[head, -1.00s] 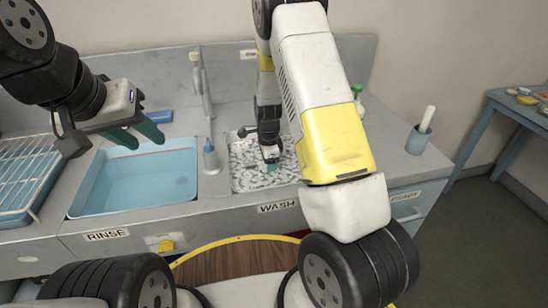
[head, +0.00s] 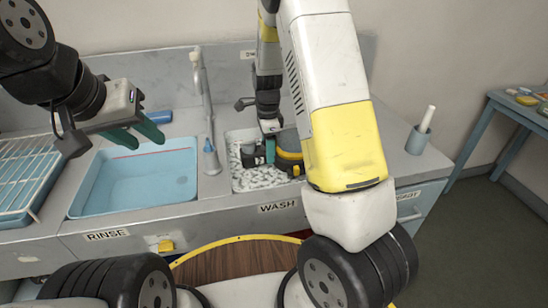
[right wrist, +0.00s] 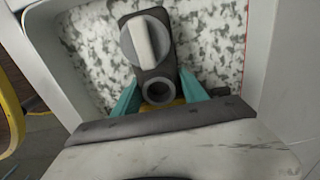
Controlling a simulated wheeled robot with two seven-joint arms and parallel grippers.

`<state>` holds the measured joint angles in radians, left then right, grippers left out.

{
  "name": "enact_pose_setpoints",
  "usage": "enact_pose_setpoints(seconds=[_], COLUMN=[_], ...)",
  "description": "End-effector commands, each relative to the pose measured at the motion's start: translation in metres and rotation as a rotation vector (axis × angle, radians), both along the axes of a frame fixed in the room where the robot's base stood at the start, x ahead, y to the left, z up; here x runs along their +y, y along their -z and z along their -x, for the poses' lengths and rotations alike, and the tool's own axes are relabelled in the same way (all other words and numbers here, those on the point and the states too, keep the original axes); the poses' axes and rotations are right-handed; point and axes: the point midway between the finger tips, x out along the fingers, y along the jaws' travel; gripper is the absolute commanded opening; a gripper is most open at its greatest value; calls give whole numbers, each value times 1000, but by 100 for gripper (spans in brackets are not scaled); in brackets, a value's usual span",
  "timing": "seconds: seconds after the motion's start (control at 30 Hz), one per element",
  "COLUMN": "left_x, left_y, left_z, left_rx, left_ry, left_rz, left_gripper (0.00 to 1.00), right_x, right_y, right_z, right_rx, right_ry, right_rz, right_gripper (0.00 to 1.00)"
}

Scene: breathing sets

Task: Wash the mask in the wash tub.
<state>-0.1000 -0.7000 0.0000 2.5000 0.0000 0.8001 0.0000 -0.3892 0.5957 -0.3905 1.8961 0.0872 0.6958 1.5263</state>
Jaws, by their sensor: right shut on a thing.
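The wash tub (head: 249,182), filled with grey-and-white speckled suds, is set in the counter above the WASH label. My right gripper (head: 270,136) is shut on the mask (head: 289,158), a dark grey and yellow piece that shows over the tub, seemingly clear of the suds. In the right wrist view the mask (right wrist: 149,48) has a round knob with a pale bar and a ring-shaped port between my teal fingers (right wrist: 160,98). Part of its yellow body is hidden behind the port. My left gripper (head: 138,134) is open and empty above the rinse basin's back edge.
The blue rinse basin (head: 135,190) lies left of the tub, with a tap (head: 201,85) and a small bottle (head: 211,158) between them. A wire rack (head: 25,178) is at far left. A cup with a white stick (head: 418,139) stands at right.

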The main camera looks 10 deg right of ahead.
Motion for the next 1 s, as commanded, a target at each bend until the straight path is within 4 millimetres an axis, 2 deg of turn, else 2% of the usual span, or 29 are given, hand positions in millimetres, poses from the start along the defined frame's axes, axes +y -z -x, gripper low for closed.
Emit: enact_pose_setpoints(seconds=[0.7, 1.0], left_x=[0, 0], left_y=[0, 0], left_z=[0, 0], left_rx=[0, 0], left_ry=[0, 0], left_rz=[0, 0], left_gripper=[36, 36], right_x=[0, 0], right_y=[-66, -72], right_z=[-1, 0], right_rx=[-4, -1], right_ry=[0, 1], right_rz=[0, 0], right_gripper=[0, 0])
